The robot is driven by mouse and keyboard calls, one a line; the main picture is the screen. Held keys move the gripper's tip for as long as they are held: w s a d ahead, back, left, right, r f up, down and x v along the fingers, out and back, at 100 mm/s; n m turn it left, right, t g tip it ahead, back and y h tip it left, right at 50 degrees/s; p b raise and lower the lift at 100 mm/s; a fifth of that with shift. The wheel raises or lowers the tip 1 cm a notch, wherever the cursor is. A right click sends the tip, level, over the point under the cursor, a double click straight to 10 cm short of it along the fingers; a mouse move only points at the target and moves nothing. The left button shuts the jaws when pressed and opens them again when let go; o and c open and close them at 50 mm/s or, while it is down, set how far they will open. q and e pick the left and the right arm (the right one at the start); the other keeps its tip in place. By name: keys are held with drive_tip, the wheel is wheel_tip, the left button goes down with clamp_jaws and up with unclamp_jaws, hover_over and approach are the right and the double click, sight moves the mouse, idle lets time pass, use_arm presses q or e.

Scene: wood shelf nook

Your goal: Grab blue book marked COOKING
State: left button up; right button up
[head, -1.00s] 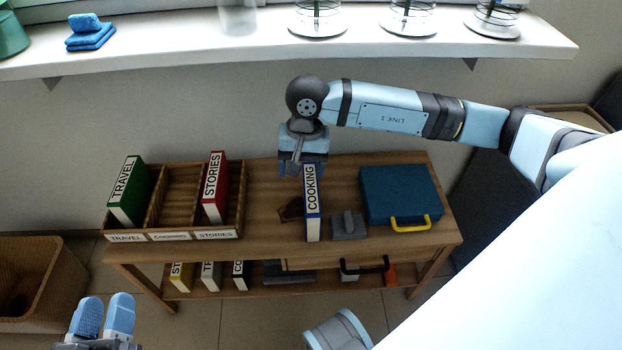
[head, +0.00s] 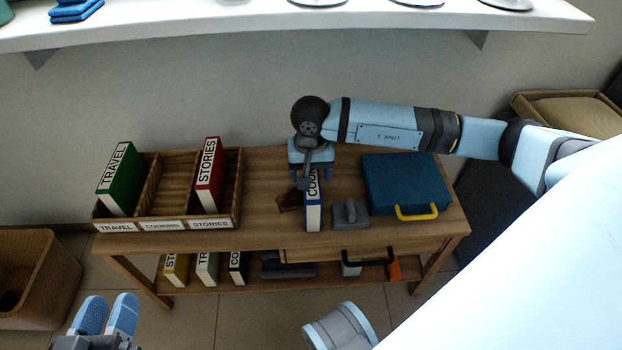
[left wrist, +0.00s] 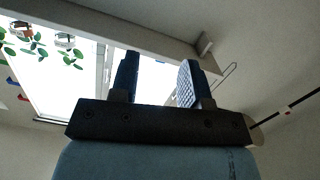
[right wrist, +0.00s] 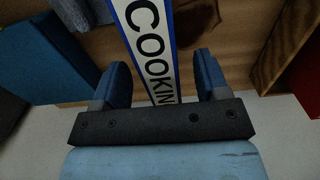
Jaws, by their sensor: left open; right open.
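The blue book with a white COOKING label (head: 313,216) stands upright on the top of the wooden bench, right of the book box. In the right wrist view the COOKING spine (right wrist: 148,45) runs between the fingers. My right gripper (head: 311,176) is open over the book and hides the upper part of its label. The right wrist view shows the fingers (right wrist: 170,85) apart, one on each side of the spine. My left gripper (head: 106,316) is open and empty at the lower left, away from the bench. In the left wrist view its fingers (left wrist: 160,85) are apart with nothing between them.
The box (head: 163,226) left of the book holds a green TRAVEL book (head: 120,180) and a red STORIES book (head: 208,175); its middle slot is empty. A grey object (head: 350,214) and a blue case (head: 405,184) stand close right. More books sit on the lower shelf.

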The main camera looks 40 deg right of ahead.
wheel_tip(320, 180, down, 3)
drive_tip(key=shift+w+d+f+b, duration=0.1)
drive_tip(key=shift+b, duration=0.3)
drive_tip(key=shift+r, duration=0.2)
drive_tip(key=c, duration=1.2)
